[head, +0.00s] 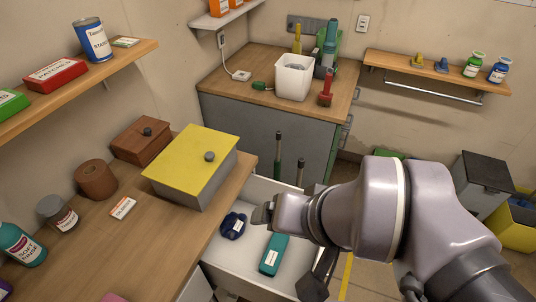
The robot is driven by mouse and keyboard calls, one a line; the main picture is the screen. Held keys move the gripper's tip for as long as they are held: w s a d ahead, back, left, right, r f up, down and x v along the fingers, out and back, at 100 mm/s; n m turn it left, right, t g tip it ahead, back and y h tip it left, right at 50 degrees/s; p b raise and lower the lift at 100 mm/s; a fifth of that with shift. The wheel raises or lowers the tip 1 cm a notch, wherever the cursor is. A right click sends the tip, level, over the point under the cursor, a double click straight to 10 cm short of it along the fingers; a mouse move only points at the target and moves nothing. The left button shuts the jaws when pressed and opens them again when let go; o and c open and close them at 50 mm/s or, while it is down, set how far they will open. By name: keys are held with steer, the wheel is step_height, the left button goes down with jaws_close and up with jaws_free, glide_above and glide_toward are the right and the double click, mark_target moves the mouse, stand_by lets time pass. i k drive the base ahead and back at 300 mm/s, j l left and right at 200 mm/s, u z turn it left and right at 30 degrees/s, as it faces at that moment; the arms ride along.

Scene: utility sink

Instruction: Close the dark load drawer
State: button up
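An open drawer (228,267) with a pale interior sticks out from under the wooden counter. A dark part (319,272) at its outer side may be its front panel; my arm covers much of it. Inside lie a dark blue item (233,226) and a teal labelled box (273,254). My arm reaches in from the lower right across the drawer. My gripper (262,214) is over the drawer's interior, near the dark blue item; whether it touches anything is unclear. Its fingers are too small and side-on to show whether they are open or shut.
The wooden counter (150,235) holds a grey box with a yellow lid (190,163), a brown box (141,141) and several containers. Two dark upright handles (278,156) rise behind the drawer. A grey cabinet (245,118) stands beyond. Some floor shows at the lower right.

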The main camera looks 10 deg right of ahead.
mark_target(233, 266)
steer(key=k+l+u, duration=0.1)
steer(key=l, duration=0.2)
steer(key=k+l+u, duration=0.1)
steer(key=l, duration=0.2)
steer(key=k+l+u, duration=0.1)
steer(key=l, duration=0.2)
steer(key=k+l+z, duration=0.25)
steer(key=k+l, duration=0.15)
steer(key=l, duration=0.15)
